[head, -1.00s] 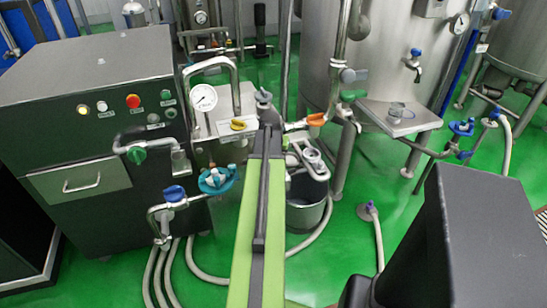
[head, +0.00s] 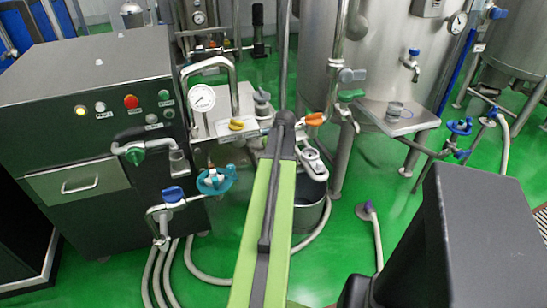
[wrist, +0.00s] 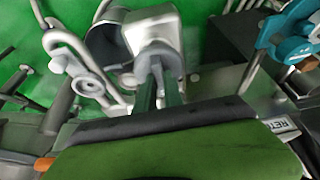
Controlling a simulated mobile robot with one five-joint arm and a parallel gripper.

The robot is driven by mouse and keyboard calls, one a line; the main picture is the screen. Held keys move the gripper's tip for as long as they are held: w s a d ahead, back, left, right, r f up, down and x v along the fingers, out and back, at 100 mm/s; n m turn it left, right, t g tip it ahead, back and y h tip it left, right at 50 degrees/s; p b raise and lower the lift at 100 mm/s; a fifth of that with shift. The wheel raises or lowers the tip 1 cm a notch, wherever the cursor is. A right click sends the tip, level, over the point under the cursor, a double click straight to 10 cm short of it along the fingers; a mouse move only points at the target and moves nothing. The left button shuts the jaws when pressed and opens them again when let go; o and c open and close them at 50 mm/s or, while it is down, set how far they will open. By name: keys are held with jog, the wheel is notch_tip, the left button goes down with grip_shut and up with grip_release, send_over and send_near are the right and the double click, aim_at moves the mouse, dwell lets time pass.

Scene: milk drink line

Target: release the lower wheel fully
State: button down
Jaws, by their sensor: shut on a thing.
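In the wrist view my gripper (wrist: 158,82) has its two dark fingers close together at a light grey metal part (wrist: 153,33). The fingers are shut on this part; its full shape is blurred and partly cut off by the fingers. In the head view my arm hides the gripper. A teal handwheel (head: 215,181) stands left of my arm on the pipework, apart from the gripper. It also shows at the upper right of the wrist view (wrist: 291,36). I cannot tell from the pictures which part is the lower wheel.
A dark machine cabinet (head: 85,115) stands at left, with a pressure gauge (head: 201,98) beside it. A yellow handle (head: 237,124) and an orange handle (head: 314,119) flank my arm's far end. A grey bucket (head: 307,213) stands behind my arm.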

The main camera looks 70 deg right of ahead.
jog(key=shift+s+d, duration=0.15)
jog(key=shift+d, duration=0.05)
jog(key=c, duration=1.5)
grip_release()
jog(key=shift+o, duration=0.2)
jog(key=shift+a, duration=0.1)
jog(key=p+v, duration=1.6)
jog(key=v, duration=0.1)
jog(key=shift+r, duration=0.15)
jog(key=shift+a, duration=0.1)
